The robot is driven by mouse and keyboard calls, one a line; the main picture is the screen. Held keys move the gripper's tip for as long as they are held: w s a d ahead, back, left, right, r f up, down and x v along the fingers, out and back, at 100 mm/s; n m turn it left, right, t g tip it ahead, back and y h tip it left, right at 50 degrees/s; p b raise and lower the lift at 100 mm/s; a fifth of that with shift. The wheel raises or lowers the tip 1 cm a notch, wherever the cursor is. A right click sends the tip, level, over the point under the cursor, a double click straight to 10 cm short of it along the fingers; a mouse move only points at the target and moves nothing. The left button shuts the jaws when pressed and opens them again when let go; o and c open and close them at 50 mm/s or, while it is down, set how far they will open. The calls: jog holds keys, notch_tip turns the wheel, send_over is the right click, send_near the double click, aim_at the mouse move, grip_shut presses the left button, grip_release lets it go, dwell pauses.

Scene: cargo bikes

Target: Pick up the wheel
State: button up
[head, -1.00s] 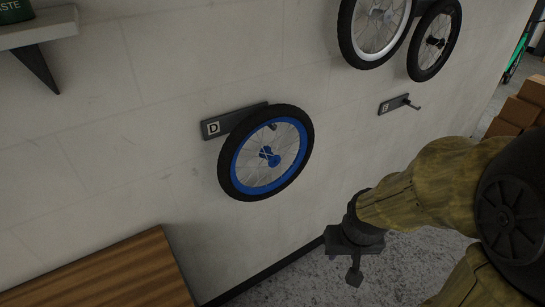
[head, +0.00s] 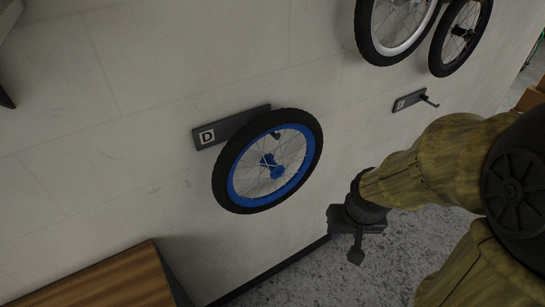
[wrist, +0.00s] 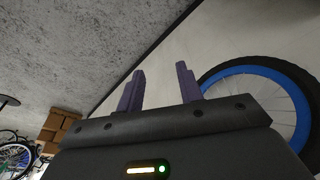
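A wheel with a black tyre and blue rim (head: 231,182) hangs on the wall from the hook rail marked D (head: 209,136). My gripper (head: 355,250) is to the right of and below the wheel in the head view, apart from it. In the wrist view, my gripper (wrist: 160,88) has its two fingers spread with nothing between them. The blue-rimmed wheel (wrist: 265,72) shows at the right there, beside the fingers and partly cut off by the frame and my gripper body.
Two other wheels, one with a silver rim (head: 412,42) and one black (head: 436,58), hang at the upper right. Below them is an empty hook rail (head: 408,101). A wooden surface (head: 110,281) stands at the lower left. Cardboard boxes (wrist: 58,127) and bikes show at the wrist view's left.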

jog(key=shift+w, duration=0.1)
jog(key=shift+o, duration=0.6)
jog(key=o, duration=0.4)
jog(key=shift+c, duration=0.2)
jog(key=shift+o, duration=1.3)
jog(key=w+f+n+t, duration=0.2)
jog(key=w+f, duration=0.1)
jog(key=w, duration=0.3)
jog(key=shift+d+n, duration=0.25)
jog(key=shift+n, duration=0.15)
jog(key=w+a+f+n+t+y+p, duration=0.2)
jog(key=w+a+f+n+t+y, duration=0.1)
jog(key=w+a+n+t+y, duration=0.4)
jog(key=shift+w+a+f+n+t+y, duration=0.3)
jog(key=shift+w+a+t+y, duration=0.15)
jog(key=shift+a+t+y, duration=1)
